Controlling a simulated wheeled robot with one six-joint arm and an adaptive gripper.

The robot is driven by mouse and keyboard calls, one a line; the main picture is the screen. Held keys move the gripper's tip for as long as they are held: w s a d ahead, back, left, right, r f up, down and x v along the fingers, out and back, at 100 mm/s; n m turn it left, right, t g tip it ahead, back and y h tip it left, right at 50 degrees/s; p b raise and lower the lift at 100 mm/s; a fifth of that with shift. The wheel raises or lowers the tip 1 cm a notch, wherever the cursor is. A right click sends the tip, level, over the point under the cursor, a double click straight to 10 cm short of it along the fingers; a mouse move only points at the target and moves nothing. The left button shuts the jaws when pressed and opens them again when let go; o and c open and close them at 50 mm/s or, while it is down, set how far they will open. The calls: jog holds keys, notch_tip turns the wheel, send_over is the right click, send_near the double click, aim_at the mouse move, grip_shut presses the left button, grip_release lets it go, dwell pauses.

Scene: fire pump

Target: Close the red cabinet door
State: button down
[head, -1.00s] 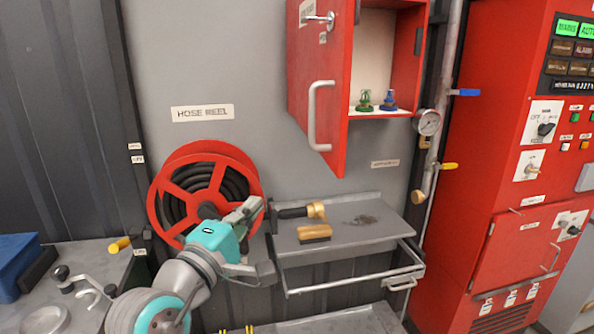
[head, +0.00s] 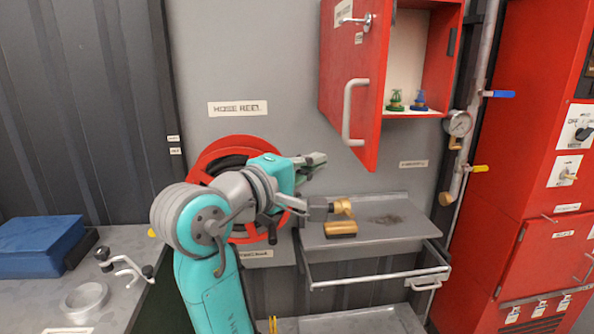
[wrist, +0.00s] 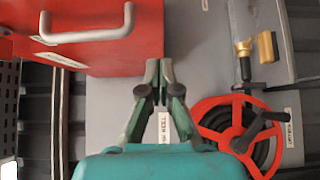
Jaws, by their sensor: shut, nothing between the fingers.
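The red cabinet door (head: 345,100) stands open in the head view, swung out on the left side of the cabinet. It carries a grey bar handle (head: 346,112) and a small latch near its top. The cabinet (head: 452,50) has a pale interior with a green and a blue fitting on its floor. My gripper (head: 318,160) is shut and empty, below and left of the door's lower edge and apart from it. In the wrist view the door (wrist: 90,58) fills the upper left, left of my gripper (wrist: 159,68), with its handle (wrist: 90,36) showing.
A red hose reel (head: 222,155) is partly behind my arm. A grey shelf (head: 400,230) below the cabinet holds a brass nozzle and a brush. A pipe with a gauge (head: 459,123) and a blue valve lever (head: 498,94) runs right of the cabinet.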

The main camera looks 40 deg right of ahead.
aim_at(356, 153)
jog(key=d, duration=0.2)
jog(key=s+d, duration=0.1)
jog(key=d, duration=0.2)
jog(key=shift+s, duration=0.15)
jog(key=shift+s+d, duration=0.4)
jog(key=shift+d, duration=0.1)
